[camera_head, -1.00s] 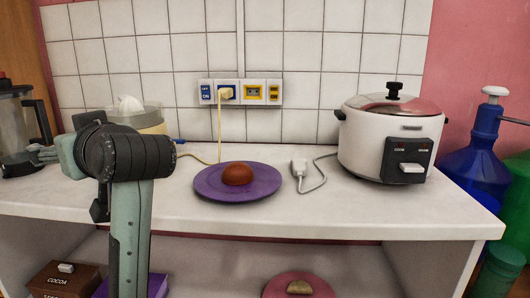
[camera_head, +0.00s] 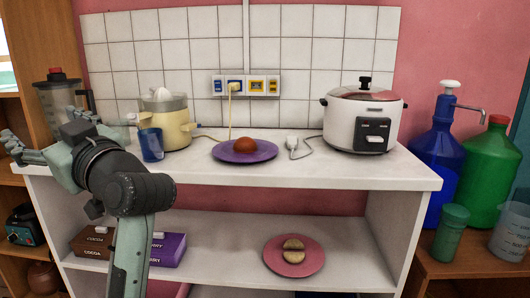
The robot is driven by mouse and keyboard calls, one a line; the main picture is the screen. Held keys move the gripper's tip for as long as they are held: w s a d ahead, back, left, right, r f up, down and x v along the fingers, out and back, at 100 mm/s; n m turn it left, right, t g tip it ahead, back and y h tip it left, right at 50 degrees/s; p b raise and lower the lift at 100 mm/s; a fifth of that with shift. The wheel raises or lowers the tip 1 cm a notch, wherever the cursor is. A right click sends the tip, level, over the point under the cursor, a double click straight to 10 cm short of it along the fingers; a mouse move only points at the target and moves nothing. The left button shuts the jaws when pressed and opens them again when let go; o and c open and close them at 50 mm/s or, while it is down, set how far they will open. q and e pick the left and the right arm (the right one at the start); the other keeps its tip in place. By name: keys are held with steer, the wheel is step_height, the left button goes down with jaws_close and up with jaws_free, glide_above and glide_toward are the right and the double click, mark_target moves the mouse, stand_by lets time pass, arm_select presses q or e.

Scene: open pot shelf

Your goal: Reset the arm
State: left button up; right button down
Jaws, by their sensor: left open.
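My left arm comes in from the lower left of the head view. Its gripper (camera_head: 42,130) is raised at the left end of the white counter, in front of the blender (camera_head: 58,95). Its fingers are spread apart and I see nothing held between them. My wrist and forearm hide part of the counter's left end and the shelf below. My right gripper is out of view.
The counter (camera_head: 330,172) holds a juicer (camera_head: 172,125), blue cup (camera_head: 151,145), purple plate (camera_head: 228,156) with a brown round item (camera_head: 245,145), and rice cooker (camera_head: 362,122). Below are boxes (camera_head: 167,250) and a pink plate (camera_head: 285,268). Jugs (camera_head: 436,150) stand right.

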arm_select(q)
steer(key=d+r+m+t+y, duration=0.3)
steer(key=d+t, duration=0.2)
steer(key=t, duration=0.3)
steer(key=w+d+f+m+t+h, duration=0.2)
steer(key=d+f+m+t+h, duration=0.15)
steer(key=m+h, duration=0.4)
steer(key=w+d+f+m+t+h, duration=0.25)
steer(key=d+m+t+h, duration=0.3)
steer(key=h, duration=0.35)
steer(key=w+d+f+m+g+h+p, duration=0.1)
steer(key=d+f+m+g+h, duration=0.3)
steer(key=f, duration=0.8)
steer(key=w+d+f+m+g+h+p, duration=0.1)
steer(key=d+f+m+g+h, duration=0.15)
steer(key=f+g+h, duration=0.65)
steer(key=s+a+f+n+g+y, duration=0.1)
steer(key=s+a+f+g+y, duration=0.3)
steer(key=f, duration=0.9)
steer(key=s+f+n+g+y, duration=0.1)
steer(key=s+f+n+y, duration=0.15)
steer(key=s+f, duration=0.65)
steer(key=s+a+f+n+g+y, duration=0.3)
steer(key=s+a+f+g, duration=0.2)
steer(key=s+a+f, duration=0.5)
step_height(320, 180, down, 4)
steer(key=s, duration=0.2)
steer(key=shift+s+g+y, duration=0.3)
steer(key=shift+g+y, duration=0.1)
steer(key=shift+d, duration=0.1)
